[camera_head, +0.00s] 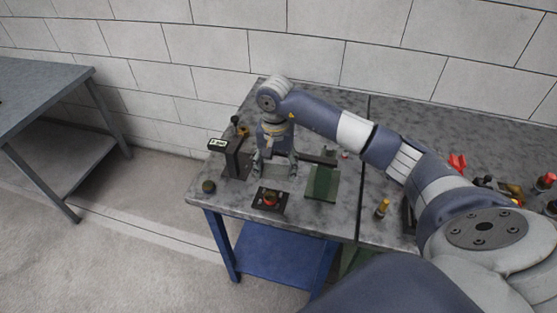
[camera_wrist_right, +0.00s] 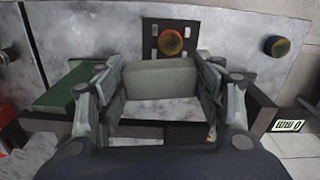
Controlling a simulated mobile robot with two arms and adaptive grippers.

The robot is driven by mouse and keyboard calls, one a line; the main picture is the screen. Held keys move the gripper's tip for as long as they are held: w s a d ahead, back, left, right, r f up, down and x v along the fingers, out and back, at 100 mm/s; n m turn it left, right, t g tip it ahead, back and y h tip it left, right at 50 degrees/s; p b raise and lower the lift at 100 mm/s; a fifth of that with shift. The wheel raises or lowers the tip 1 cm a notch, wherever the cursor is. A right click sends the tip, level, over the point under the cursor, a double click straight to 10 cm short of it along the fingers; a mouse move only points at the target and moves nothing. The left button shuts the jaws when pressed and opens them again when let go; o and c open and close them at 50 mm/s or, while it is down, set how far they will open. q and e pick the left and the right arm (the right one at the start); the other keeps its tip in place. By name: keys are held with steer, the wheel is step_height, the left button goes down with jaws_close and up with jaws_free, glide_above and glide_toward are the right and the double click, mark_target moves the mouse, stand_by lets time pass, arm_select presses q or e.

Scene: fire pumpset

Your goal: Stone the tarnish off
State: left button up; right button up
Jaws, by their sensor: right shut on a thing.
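My right gripper (camera_head: 275,170) comes down over the table near its left end. In the wrist view, its two fingers (camera_wrist_right: 163,85) are shut on a grey rectangular block (camera_wrist_right: 161,79), which looks like the stone. In the wrist view the block is just beside a round piece with orange and dark patches (camera_wrist_right: 171,42). That piece sits in a black square holder (camera_wrist_right: 150,27). In the head view the round piece (camera_head: 270,199) is in front of the gripper. I cannot tell whether the block touches the table. My left gripper is out of view.
A green block (camera_head: 323,184) lies right of the gripper. A dark stand with a small display (camera_head: 218,145) is on its left, and a dark round puck (camera_head: 208,186) near the left edge. A yellow-topped item (camera_head: 381,208) and red items (camera_head: 457,163) are farther right. A wall closes the back.

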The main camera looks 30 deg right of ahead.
mark_target(278, 177)
steer(key=shift+d+f+m, duration=0.3)
steer(key=shift+d+f, duration=0.1)
steer(key=shift+d, duration=0.25)
steer(key=shift+a+f, duration=0.15)
steer(key=shift+f, duration=0.05)
step_height(278, 177, down, 3)
steer(key=shift+w+a+f+b, duration=0.1)
steer(key=shift+f+b, duration=0.1)
steer(key=shift+b, duration=0.65)
steer(key=shift+f, duration=0.35)
steer(key=shift+f+b, duration=0.3)
steer(key=shift+f, duration=0.4)
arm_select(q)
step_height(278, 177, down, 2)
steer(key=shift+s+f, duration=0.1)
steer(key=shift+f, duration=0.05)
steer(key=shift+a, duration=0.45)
